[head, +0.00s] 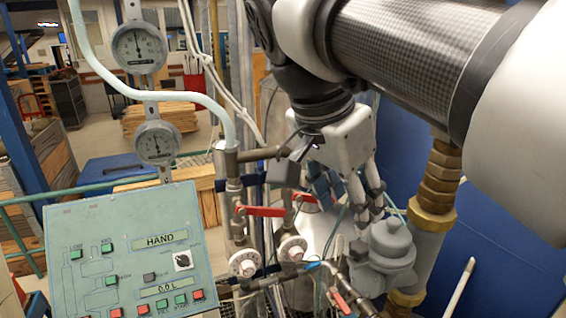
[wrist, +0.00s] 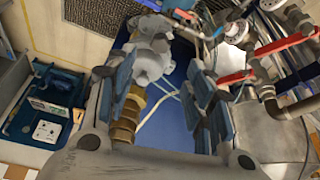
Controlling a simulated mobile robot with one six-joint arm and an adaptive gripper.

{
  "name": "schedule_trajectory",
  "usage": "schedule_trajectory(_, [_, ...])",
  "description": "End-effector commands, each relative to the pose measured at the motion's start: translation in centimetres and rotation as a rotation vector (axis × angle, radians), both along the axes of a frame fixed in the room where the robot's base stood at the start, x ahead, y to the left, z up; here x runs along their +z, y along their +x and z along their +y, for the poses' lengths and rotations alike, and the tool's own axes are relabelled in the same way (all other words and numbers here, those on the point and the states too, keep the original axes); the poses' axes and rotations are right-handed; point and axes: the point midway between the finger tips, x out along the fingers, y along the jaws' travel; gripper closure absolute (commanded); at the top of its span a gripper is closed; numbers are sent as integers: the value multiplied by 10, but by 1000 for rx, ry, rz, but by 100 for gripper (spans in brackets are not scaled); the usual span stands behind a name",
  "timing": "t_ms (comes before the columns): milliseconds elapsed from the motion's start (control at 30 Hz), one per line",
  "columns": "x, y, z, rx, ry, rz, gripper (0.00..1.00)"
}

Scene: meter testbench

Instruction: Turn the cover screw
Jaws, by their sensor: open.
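A grey meter body (head: 388,262) with a round, stepped cover (head: 391,232) stands on the pipework at the lower right of the head view. The grey meter body also shows between and beyond my fingers in the wrist view (wrist: 150,62). I cannot clearly pick out the cover screw on it. My gripper (head: 368,206) points down just above and slightly left of the cover. In the wrist view its two blue-padded fingers (wrist: 165,85) are spread apart, with nothing held between them. I cannot tell whether a fingertip touches the cover.
Brass fittings (head: 432,200) rise right behind the meter. Red-handled valves (head: 262,211) and white dials (head: 244,262) stand to the left. A green control panel (head: 130,255) reads HAND and 0.0 L. Two gauges (head: 139,47) hang above it. A blue panel (head: 520,240) lies behind.

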Motion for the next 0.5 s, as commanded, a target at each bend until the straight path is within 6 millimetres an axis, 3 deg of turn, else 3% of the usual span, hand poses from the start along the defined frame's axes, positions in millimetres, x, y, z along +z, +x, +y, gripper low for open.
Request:
schedule_trajectory(167, [14, -3, 5, 0, 0, -1, 52])
schedule_trajectory(500, [16, -3, 5, -4, 1, 2, 52])
